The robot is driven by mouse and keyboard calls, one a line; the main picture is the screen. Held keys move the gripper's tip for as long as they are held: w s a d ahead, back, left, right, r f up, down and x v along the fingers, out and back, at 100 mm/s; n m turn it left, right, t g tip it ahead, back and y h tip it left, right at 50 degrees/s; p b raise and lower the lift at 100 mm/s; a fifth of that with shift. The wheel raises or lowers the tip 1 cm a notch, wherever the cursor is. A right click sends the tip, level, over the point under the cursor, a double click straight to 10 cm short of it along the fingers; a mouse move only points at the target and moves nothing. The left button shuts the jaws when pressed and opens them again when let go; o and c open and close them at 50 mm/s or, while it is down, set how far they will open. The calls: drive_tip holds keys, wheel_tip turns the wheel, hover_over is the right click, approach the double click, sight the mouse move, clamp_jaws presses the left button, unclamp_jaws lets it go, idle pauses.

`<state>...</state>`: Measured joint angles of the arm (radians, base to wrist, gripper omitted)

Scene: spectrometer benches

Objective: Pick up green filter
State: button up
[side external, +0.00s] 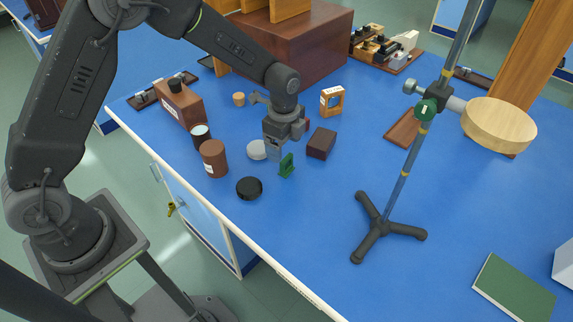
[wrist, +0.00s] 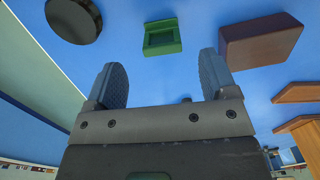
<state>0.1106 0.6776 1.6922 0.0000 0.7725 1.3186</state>
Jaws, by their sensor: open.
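The green filter (side external: 287,165) is a small green frame standing on the blue bench top, just in front of my gripper in the side view. It also shows in the wrist view (wrist: 162,38), at the top middle, beyond my fingertips and roughly between their lines. My gripper (side external: 273,152) points down, close to the filter. In the wrist view my two fingers (wrist: 162,78) are spread apart with nothing between them. In the side view the fingers are small and partly blended with the wrist.
A black round cap (side external: 249,188) and a dark brown box (side external: 321,143) flank the filter. A tripod stand (side external: 375,228) is to the right. Bench before it is clear.

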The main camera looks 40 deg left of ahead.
sight(286, 158)
drive_tip(key=f, duration=0.7)
drive_tip(key=shift+w+d+f, duration=0.1)
drive_tip(key=shift+d+f, duration=0.1)
drive_tip(key=shift+d, duration=0.05)
drive_tip(key=c, duration=1)
drive_tip(key=shift+r, duration=0.15)
